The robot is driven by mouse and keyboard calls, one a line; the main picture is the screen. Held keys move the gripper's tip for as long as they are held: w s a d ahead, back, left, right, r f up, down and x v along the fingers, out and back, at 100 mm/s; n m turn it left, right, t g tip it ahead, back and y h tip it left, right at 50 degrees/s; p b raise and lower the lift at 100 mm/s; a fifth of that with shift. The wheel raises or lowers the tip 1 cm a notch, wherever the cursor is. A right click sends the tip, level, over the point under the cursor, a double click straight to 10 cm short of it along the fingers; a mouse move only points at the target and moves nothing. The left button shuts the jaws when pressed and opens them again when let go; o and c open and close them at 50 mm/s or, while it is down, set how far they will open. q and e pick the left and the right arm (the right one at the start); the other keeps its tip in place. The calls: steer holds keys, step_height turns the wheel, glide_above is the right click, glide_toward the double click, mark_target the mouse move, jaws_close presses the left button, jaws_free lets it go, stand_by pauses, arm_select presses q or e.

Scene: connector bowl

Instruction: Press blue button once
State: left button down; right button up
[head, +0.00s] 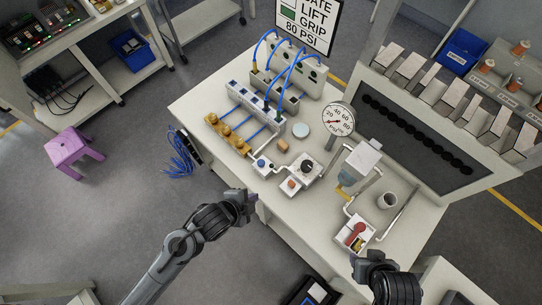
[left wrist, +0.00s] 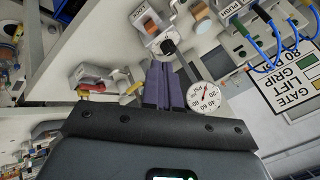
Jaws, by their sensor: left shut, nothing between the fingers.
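The blue button (head: 261,163) sits on a small white box near the table's front left edge. My left gripper (head: 247,195) is below and slightly left of it in the head view, apart from it. In the left wrist view its purple fingers (left wrist: 163,64) are together and hold nothing, with their tips near a black knob (left wrist: 168,46). I cannot make out the blue button clearly in the left wrist view. My right gripper (head: 362,264) is near the table's front right; its fingers are too unclear to read.
An orange button (head: 291,184) and a black dial (head: 307,166) stand right of the blue button. A gauge (head: 338,119), a white box with a red lever (head: 355,236) and a grey cup (head: 387,200) are further right. Brass fittings (head: 228,135) lie to the left.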

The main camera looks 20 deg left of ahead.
arm_select(q)
steer(key=w+d+f+m+h+b, duration=0.4)
steer(key=w+d+f+m, duration=0.35)
steer(key=m, duration=0.65)
steer(key=w+a+m+b, duration=0.3)
steer(key=w+a+m, duration=0.4)
steer(key=w+a, duration=0.5)
steer(key=shift+w+f+g+b, duration=0.35)
steer(key=shift+w+f+g, duration=0.05)
steer(key=shift+f, duration=0.1)
steer(key=b, duration=0.5)
glide_above(259, 163)
step_height(259, 163, down, 7)
steer(key=shift+f, duration=0.1)
steer(key=shift+a+f+b, duration=0.1)
steer(key=shift+f+b, duration=0.6)
steer(key=shift+f, duration=0.05)
